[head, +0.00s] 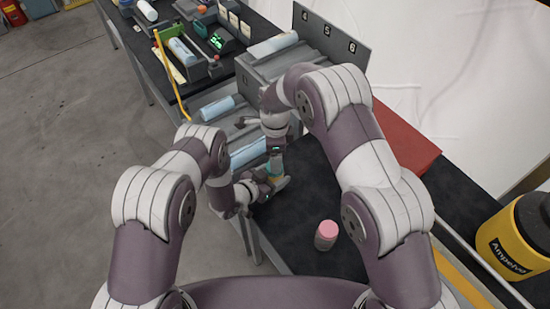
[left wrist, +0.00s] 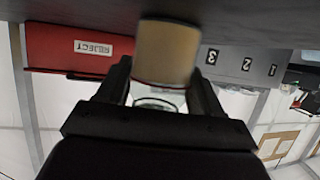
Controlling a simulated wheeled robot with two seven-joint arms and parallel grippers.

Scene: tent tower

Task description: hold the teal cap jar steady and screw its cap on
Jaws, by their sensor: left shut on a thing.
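The teal cap jar (head: 275,171) is small in the head view, with a teal part above a tan part, largely covered by my grippers. My left gripper (head: 268,186) is shut on the jar from the left, low over the black table. In the left wrist view a tan cylinder (left wrist: 167,52) stands between the two dark fingers, with a pale rounded edge below it in the picture. My right gripper (head: 275,153) points down directly above the teal part. Its fingertips are too small and hidden to tell whether they grip the cap.
A pink-capped jar (head: 326,235) stands on the black table (head: 290,225), right of my left gripper. A grey rack (head: 285,62) numbered 4, 5, 6 holds light-blue cylinders behind. A red REJECT bin (head: 408,140) lies behind my right arm. A yellow drum (head: 515,240) stands far right.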

